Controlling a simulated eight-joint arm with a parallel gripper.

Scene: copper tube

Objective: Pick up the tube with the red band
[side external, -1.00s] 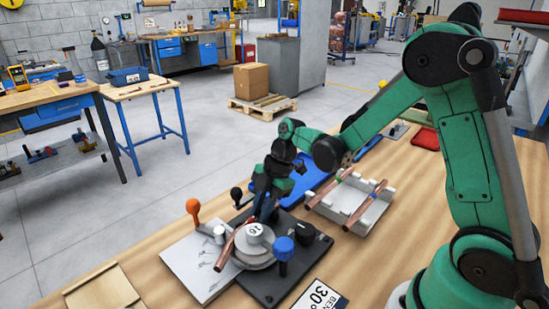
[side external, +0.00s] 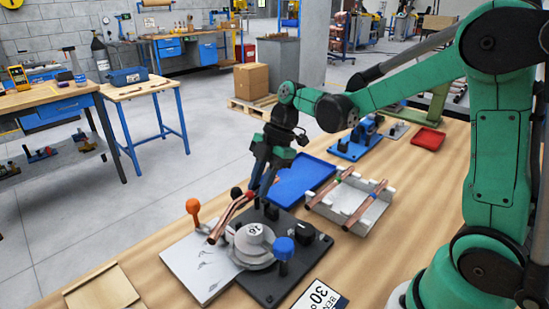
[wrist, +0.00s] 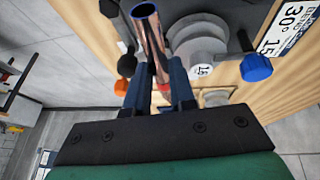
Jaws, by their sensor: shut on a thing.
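The copper tube with the red band (side external: 226,220) is held tilted above the bending fixture in the side external view. A little red shows near its upper end, beside my fingers. My gripper (side external: 257,196) is shut on this tube near that end. In the wrist view the tube (wrist: 151,35) runs between the two blue fingers of my gripper (wrist: 163,88), its open end toward the top.
The bending fixture (side external: 272,286) has a round grey die (side external: 254,240), a blue knob (side external: 283,247) and an orange-topped lever (side external: 193,208). A white rack (side external: 346,207) holds two more copper tubes. A blue tray (side external: 302,178) lies behind, with a red tray (side external: 428,138) farther right.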

